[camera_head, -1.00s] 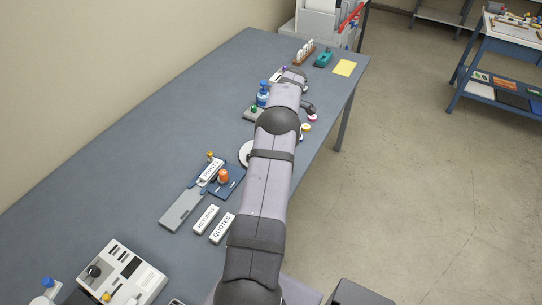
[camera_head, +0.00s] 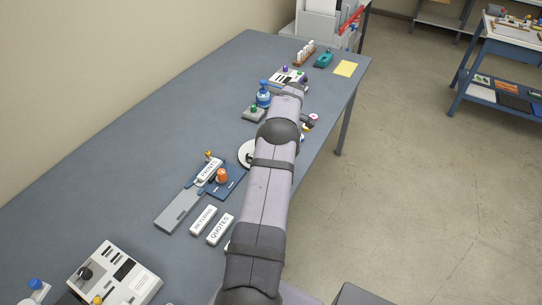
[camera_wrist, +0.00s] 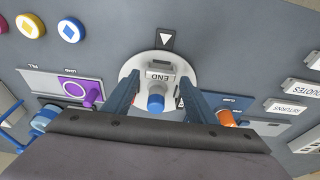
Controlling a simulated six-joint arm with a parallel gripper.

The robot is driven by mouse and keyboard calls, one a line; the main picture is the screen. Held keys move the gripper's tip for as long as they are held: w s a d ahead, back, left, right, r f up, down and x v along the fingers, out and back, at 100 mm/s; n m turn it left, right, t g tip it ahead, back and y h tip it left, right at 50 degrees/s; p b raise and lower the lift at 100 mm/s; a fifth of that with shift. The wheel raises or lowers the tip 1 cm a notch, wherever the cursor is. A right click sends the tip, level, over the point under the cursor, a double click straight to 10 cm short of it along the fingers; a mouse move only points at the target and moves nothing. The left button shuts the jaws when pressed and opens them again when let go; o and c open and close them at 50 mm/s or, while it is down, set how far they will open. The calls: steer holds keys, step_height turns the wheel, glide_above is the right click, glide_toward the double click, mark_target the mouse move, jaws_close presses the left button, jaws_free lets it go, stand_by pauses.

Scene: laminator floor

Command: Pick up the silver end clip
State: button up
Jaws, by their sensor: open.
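The silver end clip (camera_wrist: 158,76) is a small block marked END with a blue knob (camera_wrist: 156,102) on its near side, seen in the wrist view. It sits on a round white plate (camera_wrist: 136,67). My gripper (camera_wrist: 161,82) is open, with one dark blue finger to the left and one to the right of the clip and knob. I cannot tell whether either finger touches them. In the head view the white plate (camera_head: 244,153) shows only at its left edge. My arm hides the clip and my gripper there.
In the wrist view, a panel with a purple knob (camera_wrist: 91,94) lies left and a blue panel with an orange knob (camera_wrist: 226,118) right. RETURNS (camera_wrist: 290,107) and QUOTES (camera_wrist: 300,89) blocks lie farther right.

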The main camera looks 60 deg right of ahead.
steer(key=shift+f+b, duration=0.6)
steer(key=shift+f, duration=0.1)
stand_by(0.3)
steer(key=c, duration=0.8)
steer(key=shift+r, duration=0.1)
steer(key=shift+w+p+v, duration=0.25)
steer(key=shift+p+v, duration=0.25)
steer(key=shift+v, duration=0.45)
steer(key=shift+w+p+v, duration=0.2)
steer(key=shift+p+v, duration=0.35)
steer(key=shift+v, duration=0.4)
steer(key=shift+w+p+v, duration=0.25)
steer(key=shift+p+v, duration=0.25)
steer(key=shift+v, duration=0.4)
steer(key=shift+r, duration=0.25)
